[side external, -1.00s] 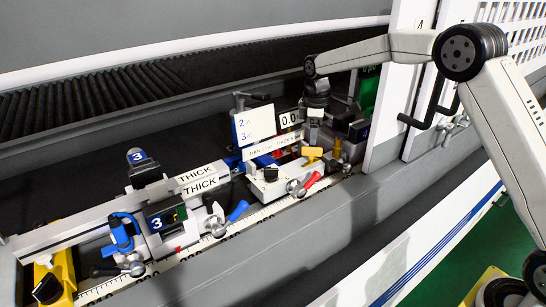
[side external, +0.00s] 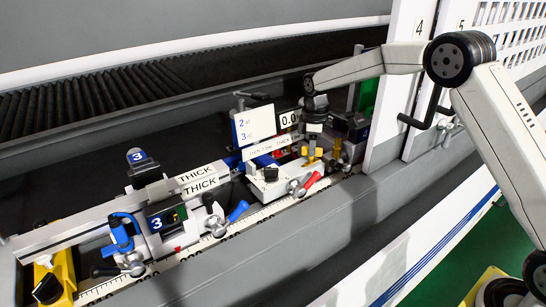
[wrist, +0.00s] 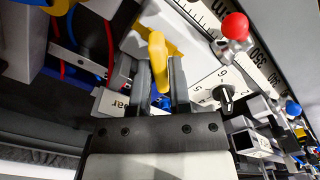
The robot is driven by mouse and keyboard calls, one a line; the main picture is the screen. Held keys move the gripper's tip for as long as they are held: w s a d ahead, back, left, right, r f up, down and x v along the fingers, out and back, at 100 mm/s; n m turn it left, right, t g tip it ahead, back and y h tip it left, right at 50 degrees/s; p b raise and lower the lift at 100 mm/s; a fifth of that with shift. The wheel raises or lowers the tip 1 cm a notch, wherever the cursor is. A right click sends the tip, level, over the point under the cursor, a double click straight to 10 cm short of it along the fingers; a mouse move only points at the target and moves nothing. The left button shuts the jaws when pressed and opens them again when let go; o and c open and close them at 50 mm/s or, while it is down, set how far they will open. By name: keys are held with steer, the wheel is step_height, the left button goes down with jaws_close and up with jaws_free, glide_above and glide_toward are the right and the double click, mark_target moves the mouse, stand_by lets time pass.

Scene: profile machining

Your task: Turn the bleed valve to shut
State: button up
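The bleed valve's yellow handle (wrist: 157,58) stands between the two fingers of my gripper (wrist: 160,82) in the wrist view. The fingers are apart, one on each side of it, with little or no gap. I cannot tell whether they press on it. In the side view my gripper (side external: 313,140) points down at the yellow handle (side external: 312,153) on the white block. The fingers partly hide the handle there.
A red lever (side external: 311,182) sits just in front of the block, and its red ball shows in the wrist view (wrist: 235,26). A black pointer knob (wrist: 225,95) is right of the fingers. A display board (side external: 254,125) stands close behind left. A white panel (side external: 405,80) rises at right.

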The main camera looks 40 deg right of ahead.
jaws_close()
steer(key=shift+m, duration=2.3)
steer(key=shift+m, duration=2.3)
steer(key=o, duration=0.7)
jaws_free()
